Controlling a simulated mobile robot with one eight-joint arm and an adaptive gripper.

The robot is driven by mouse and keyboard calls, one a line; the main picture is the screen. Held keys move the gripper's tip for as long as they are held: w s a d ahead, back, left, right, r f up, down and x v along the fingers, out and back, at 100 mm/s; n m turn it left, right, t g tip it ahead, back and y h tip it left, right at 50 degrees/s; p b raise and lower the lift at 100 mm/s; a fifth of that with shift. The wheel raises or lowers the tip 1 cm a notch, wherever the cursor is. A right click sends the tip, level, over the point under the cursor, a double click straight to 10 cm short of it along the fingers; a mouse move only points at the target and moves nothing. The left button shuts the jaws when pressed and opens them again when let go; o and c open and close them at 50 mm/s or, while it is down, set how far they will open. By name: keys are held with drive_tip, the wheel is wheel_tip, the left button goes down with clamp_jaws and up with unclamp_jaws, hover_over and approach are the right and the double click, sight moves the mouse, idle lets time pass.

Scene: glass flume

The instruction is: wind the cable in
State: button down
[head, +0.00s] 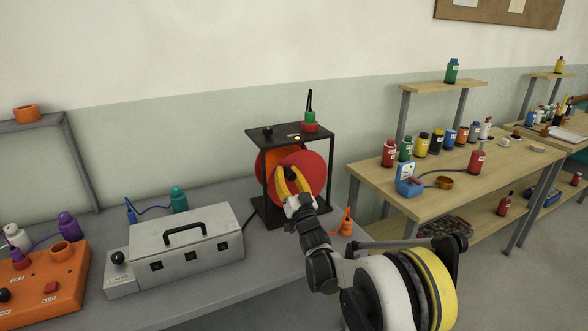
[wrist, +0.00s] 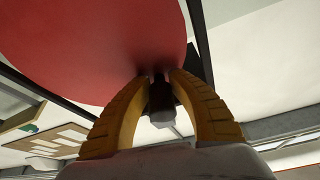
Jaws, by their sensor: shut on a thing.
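The cable reel has a red disc (head: 313,172) inside a black frame (head: 331,150) on the grey bench. The disc also fills the upper left of the wrist view (wrist: 90,40). My gripper (head: 291,182) is at the front of the disc. In the wrist view its yellow fingers (wrist: 160,76) close around a dark crank handle (wrist: 161,104) that stands out from the disc. Cable wound on the reel is hidden.
A grey case with a handle (head: 178,250) stands left of the reel. An orange box (head: 45,283) is at far left. A green and red piece (head: 310,121) stands on the frame's top. A wooden table (head: 440,180) with several bottles is at right.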

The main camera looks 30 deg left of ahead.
drive_tip(key=shift+s+a+f+n+g+y+b, duration=0.2)
drive_tip(key=shift+f+n+g+y, duration=0.2)
drive_tip(key=shift+n, duration=0.45)
drive_tip(key=shift+s+a+f+n+g+y+b, duration=0.15)
drive_tip(key=shift+s+f+n+g+y, duration=0.2)
drive_tip(key=shift+n, duration=0.55)
drive_tip(key=shift+s+a+f+n+g+y+b, duration=0.15)
drive_tip(key=shift+f+n+g+y, duration=0.25)
drive_tip(key=shift+n, duration=0.45)
drive_tip(key=shift+r, duration=0.1)
drive_tip(key=c, duration=1.2)
unclamp_jaws()
drive_tip(key=shift+d, duration=0.15)
drive_tip(key=shift+o, duration=0.2)
drive_tip(key=v, duration=1.2)
drive_tip(key=shift+r, duration=0.2)
